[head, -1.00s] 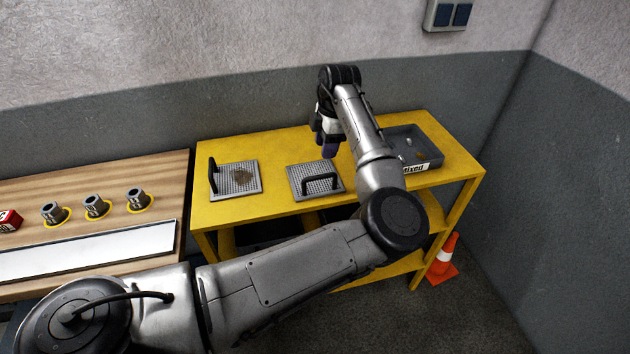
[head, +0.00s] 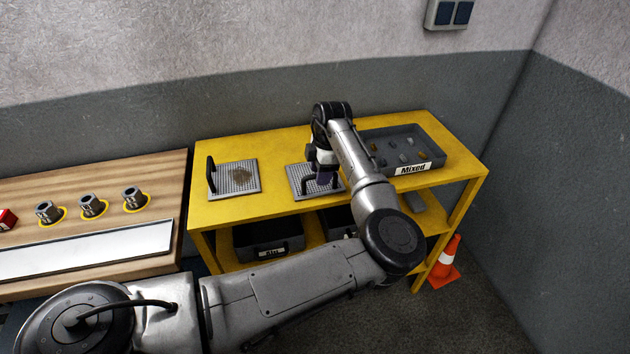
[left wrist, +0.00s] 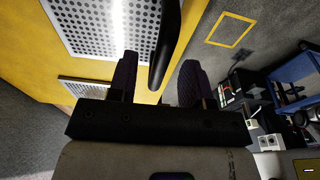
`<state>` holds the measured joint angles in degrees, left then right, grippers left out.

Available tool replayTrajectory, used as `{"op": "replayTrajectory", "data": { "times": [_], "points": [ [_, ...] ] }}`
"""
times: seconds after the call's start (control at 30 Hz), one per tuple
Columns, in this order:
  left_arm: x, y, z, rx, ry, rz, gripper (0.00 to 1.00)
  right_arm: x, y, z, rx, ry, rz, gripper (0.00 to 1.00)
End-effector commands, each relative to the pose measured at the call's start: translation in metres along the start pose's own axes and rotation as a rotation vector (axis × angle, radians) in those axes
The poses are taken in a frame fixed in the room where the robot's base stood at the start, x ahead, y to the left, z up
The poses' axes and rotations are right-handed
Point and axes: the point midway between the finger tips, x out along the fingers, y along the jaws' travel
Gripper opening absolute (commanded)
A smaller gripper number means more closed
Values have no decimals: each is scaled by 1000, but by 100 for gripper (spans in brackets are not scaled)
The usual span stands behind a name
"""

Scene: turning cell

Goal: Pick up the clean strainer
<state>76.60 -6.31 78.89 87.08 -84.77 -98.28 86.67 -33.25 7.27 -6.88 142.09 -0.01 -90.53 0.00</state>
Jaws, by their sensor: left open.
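The clean strainer (head: 297,187), a grey perforated plate with a black bar handle, lies on the yellow bench top (head: 275,208). A second strainer (head: 222,187) to its left has a brown stain on its mesh. My left gripper (head: 323,179) is open and low over the clean strainer, hiding part of its plate and handle. In the left wrist view a perforated plate (left wrist: 95,28) fills the top, and its black handle (left wrist: 172,45) appears between the two open fingers. The picture does not show finger contact. My right gripper is not in view.
A grey tray marked Mixed (head: 432,147) with several small parts stands right of the strainers. Dark bins (head: 268,240) sit on the shelf below. A wooden bench (head: 165,170) with several metal fittings is at left. An orange cone (head: 444,262) stands on the floor at right.

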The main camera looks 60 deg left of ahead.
Motion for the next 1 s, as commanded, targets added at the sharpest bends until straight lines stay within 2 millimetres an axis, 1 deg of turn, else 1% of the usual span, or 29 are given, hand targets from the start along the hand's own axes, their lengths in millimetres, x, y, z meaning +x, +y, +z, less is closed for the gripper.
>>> {"op": "replayTrajectory", "data": {
  "times": [0.23,0.7,1.0],
  "points": [
    [2,0,0,0,-1,0,44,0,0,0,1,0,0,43],
    [1,0,0,0,-1,0,0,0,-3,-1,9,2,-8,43],
    [1,0,0,0,-1,1,0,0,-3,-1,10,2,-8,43]
  ]
}}
